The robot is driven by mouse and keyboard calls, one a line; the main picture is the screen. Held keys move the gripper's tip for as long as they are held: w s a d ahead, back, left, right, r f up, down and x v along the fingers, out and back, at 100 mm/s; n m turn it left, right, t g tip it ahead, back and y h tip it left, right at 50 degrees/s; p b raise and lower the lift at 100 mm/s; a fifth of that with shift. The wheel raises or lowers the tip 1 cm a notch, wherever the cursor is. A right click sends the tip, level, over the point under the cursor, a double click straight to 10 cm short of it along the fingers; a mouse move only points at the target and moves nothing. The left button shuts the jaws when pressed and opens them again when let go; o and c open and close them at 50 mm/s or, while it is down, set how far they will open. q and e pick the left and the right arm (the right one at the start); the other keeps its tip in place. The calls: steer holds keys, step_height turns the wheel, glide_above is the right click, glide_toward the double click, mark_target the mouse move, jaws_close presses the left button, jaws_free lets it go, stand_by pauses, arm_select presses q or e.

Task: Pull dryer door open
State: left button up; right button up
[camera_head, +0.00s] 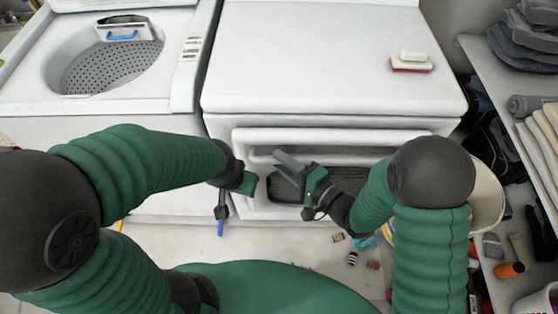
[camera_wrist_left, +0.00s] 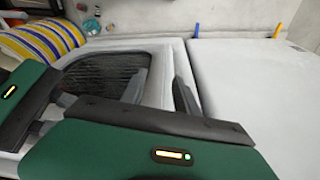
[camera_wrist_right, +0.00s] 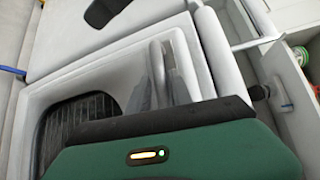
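The white dryer (camera_head: 330,60) stands right of the top-loading washer. Its front door has a white frame (camera_wrist_right: 110,62) and a dark ribbed window (camera_wrist_right: 75,125), which also shows in the left wrist view (camera_wrist_left: 100,75). I cannot tell whether the door is ajar. My right gripper (camera_head: 290,160) is at the upper part of the dryer front. In the right wrist view its grey fingers stand on either side of a pale curved bar, probably the handle (camera_wrist_right: 157,60); contact is unclear.
The open washer (camera_head: 110,65) is at the left. A small red and white item (camera_head: 411,62) lies on the dryer top. Shelves (camera_head: 505,100) crowd the right side. Small bottles (camera_head: 352,258) lie on the floor in front.

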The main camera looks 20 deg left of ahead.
steer(key=shift+w+a, duration=0.35)
steer(key=shift+a, duration=0.1)
jaws_close()
steer(key=shift+f, duration=0.1)
steer(key=shift+s+f, duration=0.1)
stand_by(0.9)
